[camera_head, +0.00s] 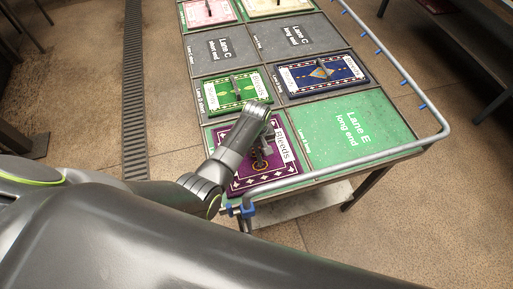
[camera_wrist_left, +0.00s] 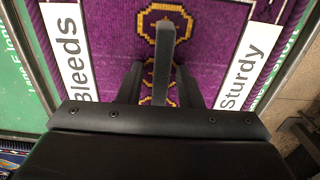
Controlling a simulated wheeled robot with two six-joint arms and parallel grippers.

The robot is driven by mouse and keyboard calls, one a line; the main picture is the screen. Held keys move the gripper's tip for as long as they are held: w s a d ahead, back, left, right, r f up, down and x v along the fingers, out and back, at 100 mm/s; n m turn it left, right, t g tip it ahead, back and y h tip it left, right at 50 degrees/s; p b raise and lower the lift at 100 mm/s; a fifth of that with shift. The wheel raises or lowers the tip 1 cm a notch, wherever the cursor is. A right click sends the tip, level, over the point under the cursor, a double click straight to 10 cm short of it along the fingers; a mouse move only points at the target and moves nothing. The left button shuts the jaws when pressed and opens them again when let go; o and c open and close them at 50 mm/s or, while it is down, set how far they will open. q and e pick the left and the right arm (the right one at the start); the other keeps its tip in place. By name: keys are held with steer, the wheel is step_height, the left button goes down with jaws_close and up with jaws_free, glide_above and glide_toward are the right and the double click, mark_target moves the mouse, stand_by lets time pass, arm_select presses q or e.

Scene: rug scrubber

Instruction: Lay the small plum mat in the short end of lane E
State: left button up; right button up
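The small plum mat (camera_head: 278,169) lies in the near left cell of the table, the short end of lane E. It has a patterned border and white labels; in the left wrist view its purple surface (camera_wrist_left: 110,30) reads "Bleeds" and "Sturdy". A grey bar handle (camera_wrist_left: 165,65) stands up from its middle. My left gripper (camera_head: 266,146) is over the mat at this handle. In the left wrist view its fingers stand apart on either side of the handle, with gaps showing purple. My forearm hides part of the mat. My right gripper is not in view.
Lane E long end (camera_head: 358,128) is a bare green cell at right. A green mat (camera_head: 222,102) and a navy mat (camera_head: 350,72) lie behind it in lane D. Lane C cells (camera_head: 283,30) are bare grey. A metal rail (camera_head: 432,108) with blue clips edges the table.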

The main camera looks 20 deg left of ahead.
mark_target(256, 149)
arm_select(q)
steer(key=shift+o, duration=0.2)
steer(key=shift+r, duration=0.35)
step_height(256, 149, up, 12)
steer(key=shift+f, duration=0.2)
stand_by(0.6)
